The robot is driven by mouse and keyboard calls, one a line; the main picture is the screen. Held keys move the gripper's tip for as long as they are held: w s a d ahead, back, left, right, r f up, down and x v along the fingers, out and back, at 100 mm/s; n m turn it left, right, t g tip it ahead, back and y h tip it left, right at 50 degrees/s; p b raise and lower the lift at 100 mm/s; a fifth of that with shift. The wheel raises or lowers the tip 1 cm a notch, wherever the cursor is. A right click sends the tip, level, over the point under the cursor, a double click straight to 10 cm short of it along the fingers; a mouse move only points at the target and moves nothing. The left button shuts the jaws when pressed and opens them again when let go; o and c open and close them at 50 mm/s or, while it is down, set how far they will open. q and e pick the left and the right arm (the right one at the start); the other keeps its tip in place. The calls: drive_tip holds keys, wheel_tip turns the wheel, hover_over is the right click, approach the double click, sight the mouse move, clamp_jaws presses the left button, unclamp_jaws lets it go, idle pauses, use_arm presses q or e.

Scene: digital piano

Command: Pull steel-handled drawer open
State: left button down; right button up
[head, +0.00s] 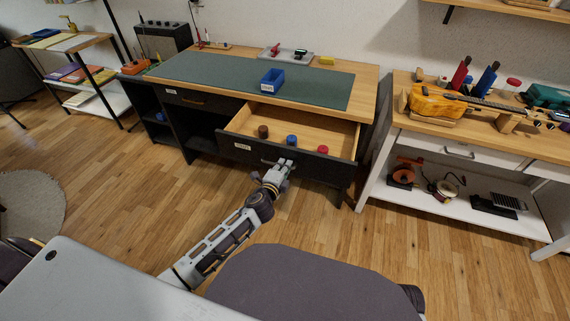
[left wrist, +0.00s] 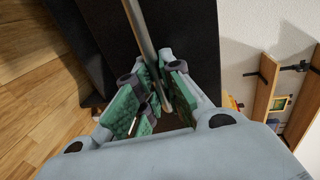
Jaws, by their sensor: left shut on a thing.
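The steel-handled drawer (head: 243,148) of the dark workbench is pulled out, and its wooden inside shows in the head view. Its steel handle (left wrist: 143,45) runs between the fingers in the left wrist view. My left gripper (head: 284,166) is at the front of the drawer, shut on the handle. The fingers with green pads (left wrist: 155,100) show on both sides of the bar. A brown, a blue (head: 292,141) and a red round item (head: 322,150) sit in the drawer. My right gripper is not in view.
A blue bin (head: 272,80) stands on the green mat (head: 220,78) on the benchtop. A white bench with a guitar (head: 488,103) stands at right. Wooden floor (head: 130,200) is clear at left.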

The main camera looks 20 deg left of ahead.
use_arm(q)
drive_tip(key=c, duration=1.8)
unclamp_jaws()
drive_tip(key=shift+s, duration=0.2)
drive_tip(key=shift+v, duration=5.85)
